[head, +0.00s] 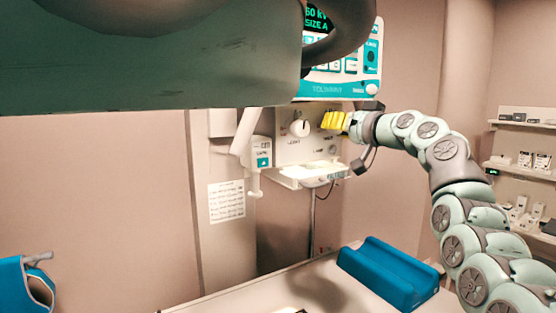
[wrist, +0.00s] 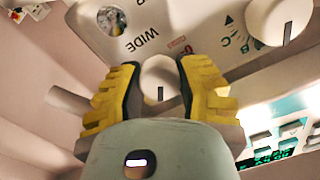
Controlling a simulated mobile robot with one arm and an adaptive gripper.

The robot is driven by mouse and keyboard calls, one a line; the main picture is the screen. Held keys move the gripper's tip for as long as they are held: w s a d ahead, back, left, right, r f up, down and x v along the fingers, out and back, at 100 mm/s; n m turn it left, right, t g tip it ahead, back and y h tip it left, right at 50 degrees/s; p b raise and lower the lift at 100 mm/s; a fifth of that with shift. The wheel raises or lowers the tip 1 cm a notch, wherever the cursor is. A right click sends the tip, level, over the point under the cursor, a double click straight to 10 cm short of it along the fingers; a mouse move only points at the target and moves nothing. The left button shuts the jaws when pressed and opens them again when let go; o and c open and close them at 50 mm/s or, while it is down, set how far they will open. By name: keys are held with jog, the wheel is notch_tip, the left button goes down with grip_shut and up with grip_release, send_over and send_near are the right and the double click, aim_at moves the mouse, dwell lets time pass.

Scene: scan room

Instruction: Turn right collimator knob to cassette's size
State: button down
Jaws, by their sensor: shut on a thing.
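The white right collimator knob (wrist: 160,75) is between the two yellow fingers of my gripper (wrist: 163,95) in the wrist view, with a short dark pointer line on it. The word WIDE is printed beside it. In the head view, my gripper (head: 336,121) reaches the collimator panel (head: 289,150) from the right and hides this knob. The gripper is shut on the knob. The left knob (head: 299,128) is white and free; in the wrist view that knob (wrist: 278,18) has letters including B and C beside it. I cannot identify a cassette.
The console (head: 341,83) above the panel shows "SIZE A" on its green display. A lit tray-like ledge (head: 308,175) juts out below the panel. A blue cushion (head: 388,272) lies on the table (head: 240,297). Shelves (head: 520,171) with small items stand at the right.

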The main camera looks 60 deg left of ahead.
jog(key=n+b, duration=0.1)
jog(key=b, duration=0.1)
jog(key=shift+f+n+b, duration=0.3)
jog(key=shift+f+b, duration=0.1)
jog(key=n+b, duration=0.2)
jog(key=b, duration=0.1)
jog(key=shift+s+r+n, duration=0.1)
jog(key=shift+r+n, duration=0.1)
jog(key=shift+n, duration=0.1)
jog(key=shift+r+n+t+b, duration=0.15)
jog(key=shift+n+b, duration=0.55)
jog(key=shift+n, duration=0.55)
jog(key=shift+r+n+t+b, duration=0.15)
jog(key=shift+n+b, duration=0.5)
jog(key=shift+n, duration=0.6)
jog(key=shift+f, duration=0.1)
jog(key=c, duration=0.5)
grip_release()
jog(key=shift+a, duration=0.1)
jog(key=shift+c, duration=0.2)
